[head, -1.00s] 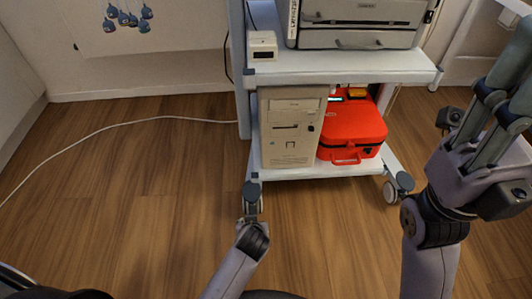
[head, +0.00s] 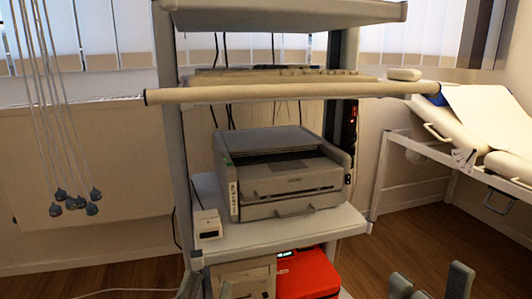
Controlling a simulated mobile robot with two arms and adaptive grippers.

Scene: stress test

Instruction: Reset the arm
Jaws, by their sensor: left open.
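My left gripper (head: 207,288) shows only as dark grey tips at the bottom edge, in front of the lower left of the cart. Its tips are apart and I see nothing between them. My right gripper (head: 430,284) shows as grey finger parts at the bottom edge, right of the red case. Most of both arms is out of view.
A grey cart (head: 330,222) carries a printer (head: 280,180) and a small white box (head: 207,224). Below are a beige computer (head: 245,280) and a red case (head: 308,275). A couch frame (head: 425,150) stands right. Blue bulbs (head: 75,203) hang left. Floor (head: 385,258) shows at right.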

